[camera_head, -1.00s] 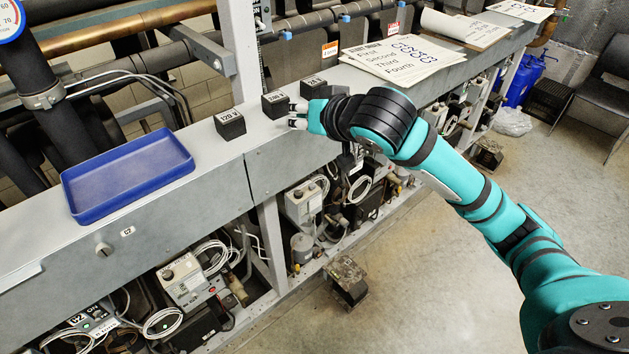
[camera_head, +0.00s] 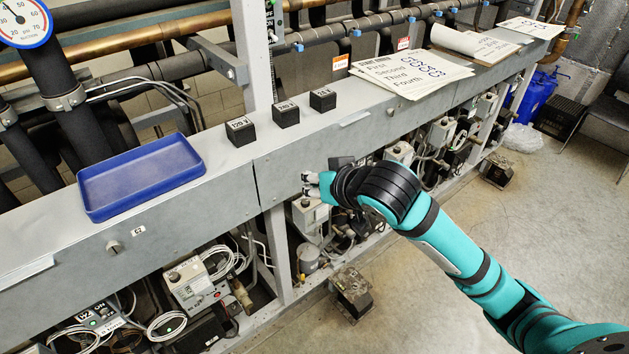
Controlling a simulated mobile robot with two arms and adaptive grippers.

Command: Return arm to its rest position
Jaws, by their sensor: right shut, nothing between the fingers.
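My right arm (camera_head: 440,240) comes in from the lower right, teal with black joints. My right gripper (camera_head: 306,184) is shut and empty. In the picture it lies over the front face of the grey ledge, below and apart from the black cubes. Three black cubes with white labels stand in a row on the ledge: one marked 120 V (camera_head: 240,131), a middle one (camera_head: 285,114) and a right one (camera_head: 322,99). My left gripper is not in view.
An empty blue tray (camera_head: 140,177) sits on the grey ledge (camera_head: 225,165) at left. Printed sheets (camera_head: 411,71) lie farther right. Pipes run behind, with a gauge (camera_head: 24,22) at top left. Compressor equipment fills the space below. Open floor lies at right.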

